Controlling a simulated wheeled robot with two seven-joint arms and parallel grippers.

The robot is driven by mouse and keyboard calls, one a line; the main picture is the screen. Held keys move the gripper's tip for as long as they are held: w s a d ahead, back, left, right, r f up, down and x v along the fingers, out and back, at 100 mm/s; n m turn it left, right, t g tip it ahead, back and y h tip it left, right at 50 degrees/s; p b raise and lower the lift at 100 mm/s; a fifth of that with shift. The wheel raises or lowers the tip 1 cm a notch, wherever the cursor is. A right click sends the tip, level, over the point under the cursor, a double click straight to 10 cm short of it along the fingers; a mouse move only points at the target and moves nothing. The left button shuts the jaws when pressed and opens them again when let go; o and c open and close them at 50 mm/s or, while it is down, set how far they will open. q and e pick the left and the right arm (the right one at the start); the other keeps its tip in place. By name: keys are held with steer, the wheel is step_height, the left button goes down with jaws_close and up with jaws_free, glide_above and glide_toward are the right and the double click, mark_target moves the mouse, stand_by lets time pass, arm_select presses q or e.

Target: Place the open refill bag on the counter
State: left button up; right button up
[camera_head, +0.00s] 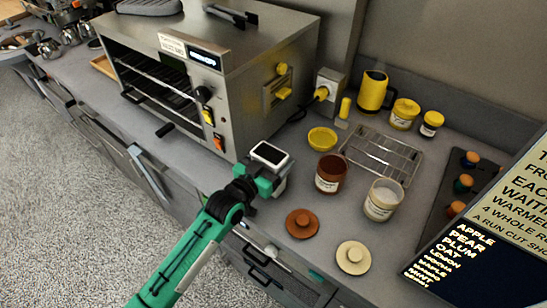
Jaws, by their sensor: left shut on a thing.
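My left gripper (279,185) comes in from the left on its green arm, over the front edge of the grey counter (328,250), just right of the toaster's front corner. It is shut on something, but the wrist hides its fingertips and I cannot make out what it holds. I cannot identify an open refill bag in this view. A brown jar (330,174) and a cream jar (383,200) stand open on the counter, right of the gripper. A brown lid (299,223) and a cream lid (353,257) lie in front of them. My right gripper is not in view.
The steel toaster (240,70) stands to the left. A yellow bowl (322,138), wire rack (382,153), yellow mug (372,90) and two yellow-lidded jars (404,114) (431,124) stand behind. A dark board with several knobs (465,183) and a text sign (490,235) are at right.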

arm_select(q)
steer(key=shift+f, duration=0.1)
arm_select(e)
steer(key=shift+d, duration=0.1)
arm_select(q)
steer(key=o, duration=1.2)
steer(key=shift+c, duration=0.2)
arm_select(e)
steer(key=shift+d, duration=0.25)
arm_select(q)
steer(key=shift+s+a, duration=0.15)
steer(key=shift+s, duration=0.05)
steer(key=b+v, duration=0.2)
steer(key=v, duration=0.9)
steer(key=shift+s+a+b, duration=0.15)
steer(key=shift+s+b, duration=0.05)
steer(key=shift+b, duration=0.15)
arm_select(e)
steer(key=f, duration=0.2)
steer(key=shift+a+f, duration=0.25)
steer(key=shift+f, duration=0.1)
